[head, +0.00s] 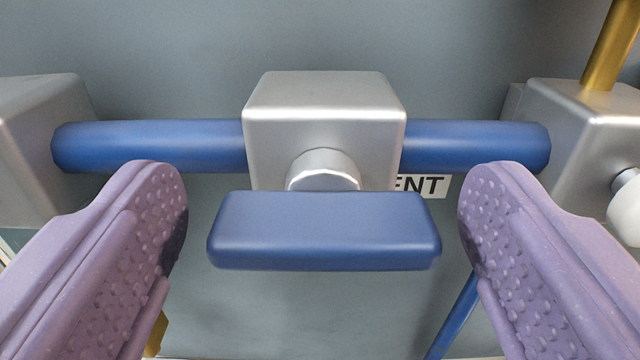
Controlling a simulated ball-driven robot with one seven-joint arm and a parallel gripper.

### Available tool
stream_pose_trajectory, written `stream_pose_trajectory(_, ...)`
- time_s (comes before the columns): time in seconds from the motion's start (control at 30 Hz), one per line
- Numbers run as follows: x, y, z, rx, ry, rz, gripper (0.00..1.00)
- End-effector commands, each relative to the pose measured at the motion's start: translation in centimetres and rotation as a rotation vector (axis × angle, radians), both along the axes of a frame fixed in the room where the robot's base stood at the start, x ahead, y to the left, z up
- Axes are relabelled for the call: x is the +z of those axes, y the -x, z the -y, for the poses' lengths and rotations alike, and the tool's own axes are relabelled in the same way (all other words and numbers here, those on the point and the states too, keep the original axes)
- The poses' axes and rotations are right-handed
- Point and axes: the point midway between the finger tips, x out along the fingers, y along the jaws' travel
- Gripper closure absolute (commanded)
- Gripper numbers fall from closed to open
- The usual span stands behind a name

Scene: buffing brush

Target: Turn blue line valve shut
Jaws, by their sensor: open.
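The blue line is a horizontal blue pipe (475,146) running through a silver valve body (325,105) in the middle of the view. A blue bar handle (325,232) sits on the valve's round silver stem (323,171) and lies level, parallel to the pipe. My gripper (323,225) is open, its two purple, bumpy fingers on the left and right of the handle. A gap shows between each fingertip and the handle's ends. Nothing is held.
Silver blocks stand at the pipe's left (38,145) and right (585,150) ends. A yellow pipe (610,45) rises from the right block, and a white knob (625,208) projects there. A partly hidden label (425,185) reading "ENT" is on the grey wall behind.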

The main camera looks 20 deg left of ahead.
Motion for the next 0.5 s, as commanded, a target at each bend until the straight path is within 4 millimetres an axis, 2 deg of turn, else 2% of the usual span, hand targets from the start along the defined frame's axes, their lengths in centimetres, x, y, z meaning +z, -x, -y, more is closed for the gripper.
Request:
stream_pose_trajectory(0.13, 0.02, 0.02, 0.00, 0.000, 0.000, 0.000, 0.13)
stream_pose_trajectory(0.37, 0.03, 0.04, 0.01, 0.000, 0.000, 0.000, 0.66)
stream_pose_trajectory(0.4, 0.03, 0.04, 0.00, 0.000, 0.000, 0.000, 0.69)
stream_pose_trajectory(0.5, 0.02, 0.05, 0.00, 0.000, -0.002, -0.001, 0.69)
